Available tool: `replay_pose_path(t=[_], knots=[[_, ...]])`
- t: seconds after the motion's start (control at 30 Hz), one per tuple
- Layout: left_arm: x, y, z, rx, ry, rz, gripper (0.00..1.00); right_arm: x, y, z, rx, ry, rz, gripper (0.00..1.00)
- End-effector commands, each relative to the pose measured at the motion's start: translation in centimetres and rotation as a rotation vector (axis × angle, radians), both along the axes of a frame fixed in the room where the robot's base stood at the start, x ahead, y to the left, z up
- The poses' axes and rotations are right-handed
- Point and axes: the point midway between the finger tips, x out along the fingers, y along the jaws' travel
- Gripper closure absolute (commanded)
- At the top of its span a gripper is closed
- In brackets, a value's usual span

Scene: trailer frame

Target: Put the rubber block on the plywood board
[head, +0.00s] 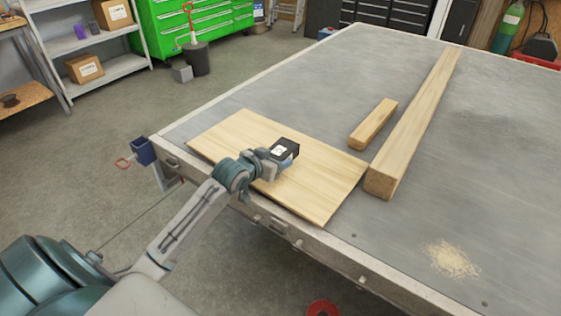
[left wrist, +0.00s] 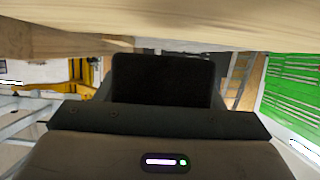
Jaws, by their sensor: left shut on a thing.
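The plywood board (head: 325,185) lies flat on the near left corner of the grey trailer bed. My left gripper (head: 288,158) is low over the middle of the board. It is shut on the rubber block, a black, flat-faced block (left wrist: 163,80) that shows in the middle of the left wrist view. In that view pale wood (left wrist: 200,30) runs across the top, close to the block's edge. I cannot tell whether the block touches the board. A black shape with a white mark shows at the gripper in the head view; the gripper partly hides its underside. My right gripper is not in view.
On the trailer bed (head: 480,160), a short wooden piece (head: 373,124) and a long beam (head: 420,115) lie right of the board. Sawdust (head: 452,259) lies near the front right. A raised metal edge borders the bed. The board's right part is clear.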

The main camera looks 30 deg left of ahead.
Motion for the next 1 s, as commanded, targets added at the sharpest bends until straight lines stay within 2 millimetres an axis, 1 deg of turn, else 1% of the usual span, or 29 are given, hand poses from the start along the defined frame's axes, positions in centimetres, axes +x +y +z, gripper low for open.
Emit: replay_pose_path(t=[0.03, 0.1, 0.23, 0.37, 0.5, 0.6, 0.9, 0.93, 1.0], knots=[[1.2, 0.0, 0.2, -0.004, -0.005, 0.000, 0.77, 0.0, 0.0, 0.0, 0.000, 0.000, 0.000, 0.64], [2.3, 0.1, 0.0, -0.002, -0.004, 0.001, 0.77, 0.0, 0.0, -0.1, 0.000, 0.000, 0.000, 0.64], [3.3, 0.2, -0.1, 0.001, -0.004, 0.000, 0.77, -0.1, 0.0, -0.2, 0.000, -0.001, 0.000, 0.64], [3.4, 0.2, -0.9, -0.001, -0.002, -0.001, 0.77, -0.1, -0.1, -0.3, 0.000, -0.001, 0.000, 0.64], [3.3, 0.2, -2.8, 0.000, 0.001, 0.000, 0.77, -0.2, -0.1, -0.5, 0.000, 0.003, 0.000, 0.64], [3.4, 0.1, -3.7, 0.001, -0.002, 0.000, 0.77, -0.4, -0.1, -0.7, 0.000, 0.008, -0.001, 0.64], [3.3, 0.2, -3.9, 0.002, -0.003, -0.001, 0.77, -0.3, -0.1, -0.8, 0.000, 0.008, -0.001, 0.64], [3.3, 0.2, -4.1, 0.001, 0.000, 0.001, 0.36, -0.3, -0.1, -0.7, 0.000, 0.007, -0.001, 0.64], [3.3, 0.2, -4.0, 0.001, 0.000, 0.001, 0.23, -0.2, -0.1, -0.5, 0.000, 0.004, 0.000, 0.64]])
